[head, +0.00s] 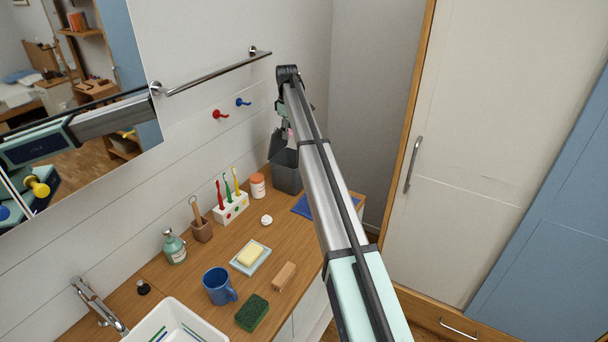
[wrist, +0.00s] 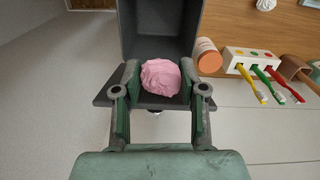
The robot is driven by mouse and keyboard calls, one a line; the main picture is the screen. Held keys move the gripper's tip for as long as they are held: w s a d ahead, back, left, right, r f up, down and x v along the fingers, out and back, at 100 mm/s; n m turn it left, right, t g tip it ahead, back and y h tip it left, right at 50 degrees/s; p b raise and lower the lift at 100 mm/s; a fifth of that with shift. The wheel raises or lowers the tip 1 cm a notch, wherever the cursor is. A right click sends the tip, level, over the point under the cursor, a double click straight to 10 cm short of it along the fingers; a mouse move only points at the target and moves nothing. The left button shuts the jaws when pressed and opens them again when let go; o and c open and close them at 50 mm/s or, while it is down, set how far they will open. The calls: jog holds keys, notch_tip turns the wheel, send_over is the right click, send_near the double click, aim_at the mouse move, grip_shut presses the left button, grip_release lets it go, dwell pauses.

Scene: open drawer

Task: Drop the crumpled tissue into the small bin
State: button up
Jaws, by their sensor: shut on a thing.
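The crumpled tissue (wrist: 162,77) is a pink ball between the two fingers of my gripper (wrist: 160,78) in the wrist view. My gripper is shut on it. The small bin (wrist: 160,28) is dark grey and its opening shows just beyond the tissue. In the head view the bin (head: 286,177) stands at the far end of the counter with its lid (head: 277,145) raised. My gripper (head: 287,134) is above the bin there, partly hidden by my arm, with a bit of pink showing. I cannot tell the exact height of the tissue over the rim.
Beside the bin stand an orange-and-white jar (head: 257,186) and a toothbrush holder (head: 231,208). A small white object (head: 266,220) and a blue cloth (head: 304,207) lie on the wooden counter (head: 215,252). A towel rail (head: 215,72) and hooks are on the wall.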

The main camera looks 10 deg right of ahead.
jog(key=shift+w+d+r+n, duration=0.25)
jog(key=shift+w+d+n, duration=0.2)
jog(key=shift+w, duration=0.25)
jog(key=shift+w+d+f, duration=0.1)
jog(key=shift+d+f, duration=0.05)
jog(key=shift+d, duration=0.05)
notch_tip(320, 180, down, 6)
jog(key=shift+r+b, duration=0.15)
jog(key=shift+b, duration=0.9)
jog(key=o, duration=0.8)
jog(key=shift+c, duration=0.2)
jog(key=shift+r, duration=0.1)
notch_tip(320, 180, up, 12)
jog(key=shift+f, duration=0.1)
